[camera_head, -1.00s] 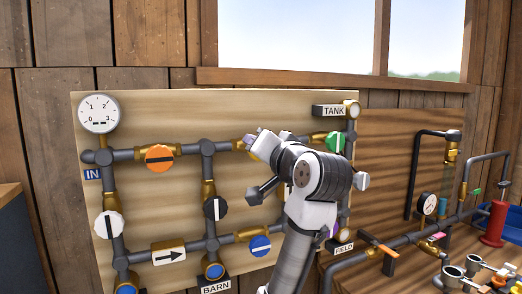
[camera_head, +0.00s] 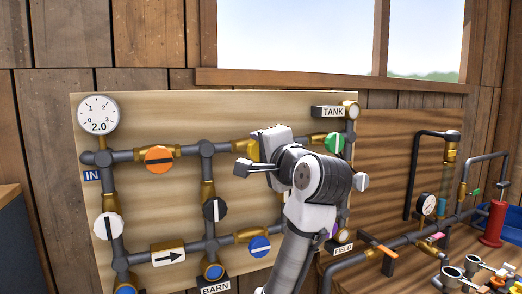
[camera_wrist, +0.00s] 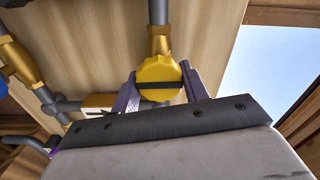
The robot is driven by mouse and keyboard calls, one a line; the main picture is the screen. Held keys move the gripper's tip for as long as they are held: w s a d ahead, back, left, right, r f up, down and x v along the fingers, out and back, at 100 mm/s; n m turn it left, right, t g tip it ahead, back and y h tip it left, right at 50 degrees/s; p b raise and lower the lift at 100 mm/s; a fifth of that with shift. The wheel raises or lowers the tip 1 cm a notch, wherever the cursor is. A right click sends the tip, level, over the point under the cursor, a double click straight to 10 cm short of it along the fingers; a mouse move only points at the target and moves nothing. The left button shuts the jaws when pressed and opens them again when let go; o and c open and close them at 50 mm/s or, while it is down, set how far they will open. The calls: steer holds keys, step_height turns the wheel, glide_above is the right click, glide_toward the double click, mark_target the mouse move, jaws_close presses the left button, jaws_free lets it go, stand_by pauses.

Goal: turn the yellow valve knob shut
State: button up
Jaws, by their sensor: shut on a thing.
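The yellow valve knob (camera_wrist: 160,72) shows in the wrist view, with a dark bar across its face. The bar lies crosswise to the grey pipe (camera_wrist: 158,12) and brass fitting that run up from the knob. My gripper (camera_wrist: 158,80) has one purple finger on each side of the knob and is shut on it.
The pipe board (camera_head: 240,107) also carries orange (camera_head: 160,159), white (camera_head: 109,226), black (camera_head: 215,209), blue (camera_head: 260,246) and green (camera_head: 335,143) knobs. A gauge (camera_head: 99,115) at top left reads 2.0. A second pipe rig stands at the right.

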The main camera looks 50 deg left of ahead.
stand_by(0.3)
steer(key=o, duration=1)
steer(key=shift+b+v, duration=2.05)
steer(key=shift+v, duration=4.9)
